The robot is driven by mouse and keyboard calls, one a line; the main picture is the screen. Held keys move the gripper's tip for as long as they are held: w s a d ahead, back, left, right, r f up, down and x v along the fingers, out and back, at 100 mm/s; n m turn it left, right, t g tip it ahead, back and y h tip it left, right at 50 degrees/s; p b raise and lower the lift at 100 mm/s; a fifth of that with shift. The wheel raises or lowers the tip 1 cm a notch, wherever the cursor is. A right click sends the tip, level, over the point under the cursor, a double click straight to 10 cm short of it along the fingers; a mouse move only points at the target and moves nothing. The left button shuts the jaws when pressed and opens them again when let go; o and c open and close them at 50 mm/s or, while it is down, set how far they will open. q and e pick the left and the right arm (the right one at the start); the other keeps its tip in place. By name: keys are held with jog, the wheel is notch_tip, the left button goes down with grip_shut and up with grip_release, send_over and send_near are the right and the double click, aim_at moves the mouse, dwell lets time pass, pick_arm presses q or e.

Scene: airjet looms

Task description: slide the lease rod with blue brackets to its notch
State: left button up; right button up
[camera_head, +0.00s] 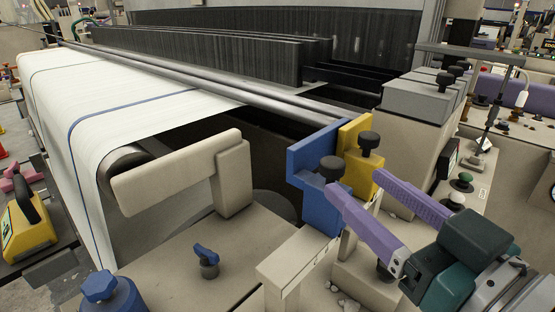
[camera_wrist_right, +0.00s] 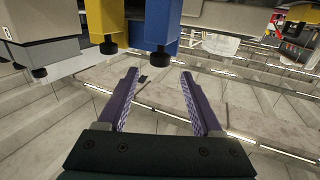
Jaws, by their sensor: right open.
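The blue bracket (camera_head: 308,163) holds the right end of the near lease rod (camera_head: 225,83) and has a black knob (camera_head: 332,168) on it. It also shows in the right wrist view (camera_wrist_right: 163,22), with a black knob below. The yellow bracket (camera_head: 354,134) stands right beside it, on the far side, and also shows in the wrist view (camera_wrist_right: 105,18). My right gripper (camera_head: 357,184) has purple fingers spread apart and empty, close to the blue bracket's right side. In the wrist view its fingertips (camera_wrist_right: 159,72) are near the blue bracket's knob. I cannot make out a notch clearly.
A cream rail (camera_head: 288,262) with small tick marks lies in front of the blue bracket. A beige arm (camera_head: 175,178) and white cloth (camera_head: 130,90) are to the left. A grey block with black knobs (camera_head: 418,96) stands behind my right gripper. Dark frames fill the back.

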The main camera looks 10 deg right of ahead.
aim_at(326, 157)
jog(key=shift+w, duration=0.25)
jog(key=x, duration=0.9)
jog(key=shift+w+a, duration=0.1)
jog(key=shift+w, duration=0.15)
grip_shut()
dwell(0.9)
